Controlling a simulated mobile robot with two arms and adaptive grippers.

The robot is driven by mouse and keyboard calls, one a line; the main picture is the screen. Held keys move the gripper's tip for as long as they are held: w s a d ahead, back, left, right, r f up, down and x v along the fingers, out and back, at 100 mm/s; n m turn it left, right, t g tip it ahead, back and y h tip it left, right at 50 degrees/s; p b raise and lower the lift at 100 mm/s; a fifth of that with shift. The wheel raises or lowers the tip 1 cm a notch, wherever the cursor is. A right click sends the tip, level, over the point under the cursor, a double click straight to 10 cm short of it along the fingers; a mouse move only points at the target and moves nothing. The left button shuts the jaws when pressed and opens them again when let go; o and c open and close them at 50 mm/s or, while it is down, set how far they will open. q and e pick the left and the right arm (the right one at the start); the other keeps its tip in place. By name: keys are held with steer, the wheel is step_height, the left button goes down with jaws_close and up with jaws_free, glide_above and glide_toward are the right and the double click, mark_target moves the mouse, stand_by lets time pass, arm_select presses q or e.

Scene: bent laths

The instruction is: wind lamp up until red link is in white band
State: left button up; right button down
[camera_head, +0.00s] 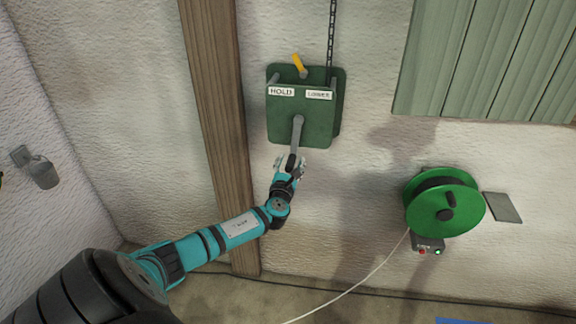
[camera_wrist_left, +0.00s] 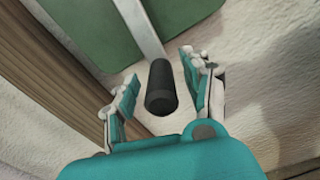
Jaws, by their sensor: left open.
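A green winch box (camera_head: 300,112) is fixed to the wall, with plates reading HOLD and a second word that looks like LOWER. A yellow lever (camera_head: 299,65) on its top leans left, toward the HOLD side. A dark chain (camera_head: 331,40) runs up from the box. A grey crank arm (camera_head: 297,131) hangs down from the box front. Its black handle (camera_wrist_left: 160,88) lies between the fingers of my open left gripper (camera_wrist_left: 158,85), with gaps on both sides. My left gripper (camera_head: 290,165) also shows below the box. No red link, white band or lamp is in view.
A wooden post (camera_head: 217,120) stands left of the box. A green reel (camera_head: 445,205) with a pale cable is on the wall at right, near a small button box (camera_head: 428,245). Green slatted boards (camera_head: 485,60) are at upper right. A grey fitting (camera_head: 42,172) is on the left wall.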

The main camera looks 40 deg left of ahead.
arm_select(q)
steer(key=v, duration=1.2)
steer(key=shift+a, duration=0.15)
steer(key=s+d+f+n+g+h, duration=0.1)
steer(key=s+f+n+g, duration=0.3)
steer(key=f, duration=0.7)
steer(key=s+d+f+n+g+h, duration=0.15)
steer(key=s+f+n, duration=0.4)
steer(key=f, duration=0.65)
steer(key=s+d+f+n+g+h, duration=0.15)
steer(key=s+f+n+g, duration=0.35)
steer(key=f, duration=0.6)
steer(key=s+d+f+n+g+h, duration=0.1)
steer(key=s+d+f+n, duration=0.4)
steer(key=s, duration=0.5)
steer(key=s+d+f+n+g+h, duration=0.1)
steer(key=s+d+f+n, duration=0.4)
steer(key=s, duration=0.5)
steer(key=s+d+f+n+g+h, duration=0.1)
steer(key=s+d+f+n+h, duration=0.2)
steer(key=s+d+f+n, duration=0.3)
steer(key=s+d+f, duration=0.1)
steer(key=s+d, duration=0.2)
steer(key=s, duration=0.1)
steer(key=shift+s+f+g+h, duration=0.15)
steer(key=shift+s+g+h, duration=0.15)
steer(key=shift+g, duration=0.05)
